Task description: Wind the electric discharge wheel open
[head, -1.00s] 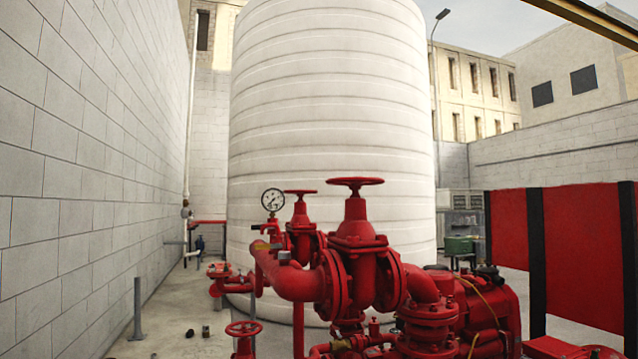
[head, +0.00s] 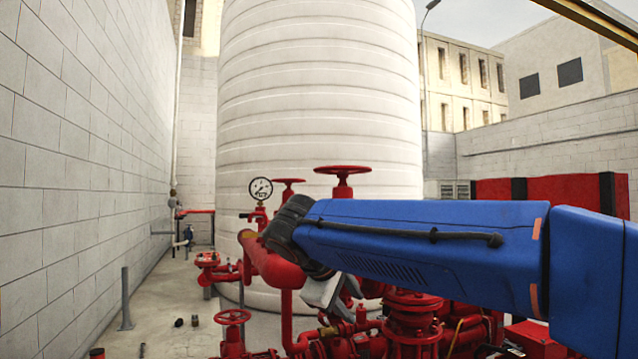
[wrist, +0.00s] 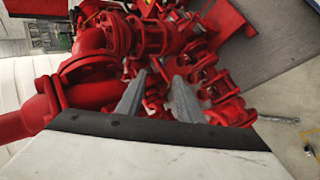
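In the head view a large red handwheel (head: 342,170) sits level on top of the nearer upright valve. A second red handwheel (head: 289,181) stands just behind it to the left. A smaller handwheel (head: 232,317) is low at the front, and another small wheel (head: 207,258) is at the left end of the pipework. I cannot tell which is the electric discharge wheel. My blue arm crosses in front of the valve bodies. My gripper (wrist: 159,78) shows two grey fingers apart, with nothing between them, pointing over red pipework; no handwheel is at its fingertips.
A round pressure gauge (head: 260,188) stands left of the wheels. A white tank (head: 320,90) rises behind. A block wall (head: 75,170) runs along the left, with a grey post (head: 126,298) before it.

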